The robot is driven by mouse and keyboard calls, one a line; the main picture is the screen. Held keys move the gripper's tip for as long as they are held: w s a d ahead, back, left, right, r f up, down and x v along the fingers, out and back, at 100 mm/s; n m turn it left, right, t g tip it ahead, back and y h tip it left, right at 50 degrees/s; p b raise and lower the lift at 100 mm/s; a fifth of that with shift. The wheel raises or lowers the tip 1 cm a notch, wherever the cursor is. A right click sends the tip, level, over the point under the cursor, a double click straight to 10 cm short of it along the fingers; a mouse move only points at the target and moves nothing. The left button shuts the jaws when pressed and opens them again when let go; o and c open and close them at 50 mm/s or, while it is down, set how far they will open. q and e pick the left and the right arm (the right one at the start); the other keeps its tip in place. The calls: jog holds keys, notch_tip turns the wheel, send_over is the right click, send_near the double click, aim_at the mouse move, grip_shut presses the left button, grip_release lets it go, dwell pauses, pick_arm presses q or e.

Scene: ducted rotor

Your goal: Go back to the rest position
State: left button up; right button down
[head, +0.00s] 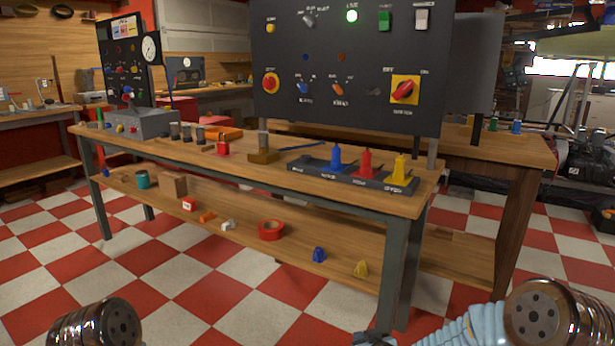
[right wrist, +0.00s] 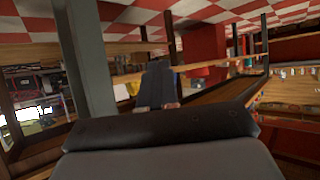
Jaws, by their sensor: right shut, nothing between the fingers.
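My right gripper (head: 373,339) shows only as a dark piece at the bottom edge of the head view, in front of the bench and below its top. In the right wrist view its shut fingers (right wrist: 157,86) stand at the centre, with nothing held. My left gripper is outside the head view; only a metal joint of my left arm shows at the lower left. The wooden workbench (head: 330,197) stands ahead, apart from my arms in the head view.
A black control panel (head: 345,65) with a lit green lamp rises behind the bench. A dark tray (head: 305,168) on the bench top holds blue, red and yellow pieces. A red tape roll (head: 271,230) lies on the lower shelf. The checkered floor before the bench is clear.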

jog(key=s+f+m+g, duration=0.1)
jog(key=s+f+g, duration=0.2)
jog(key=s+f, duration=0.3)
jog(key=s+a+f+m+g, duration=0.1)
jog(key=s+f+g, duration=0.3)
jog(key=s, duration=1)
jog(key=s+a+f+m+g, duration=0.1)
jog(key=s+f+m+g, duration=0.1)
jog(key=s+f, duration=0.6)
jog(key=shift+s+f+m+g+y, duration=0.4)
jog(key=shift+s+g, duration=0.5)
jog(key=shift+s, duration=0.05)
jog(key=shift+w, duration=0.1)
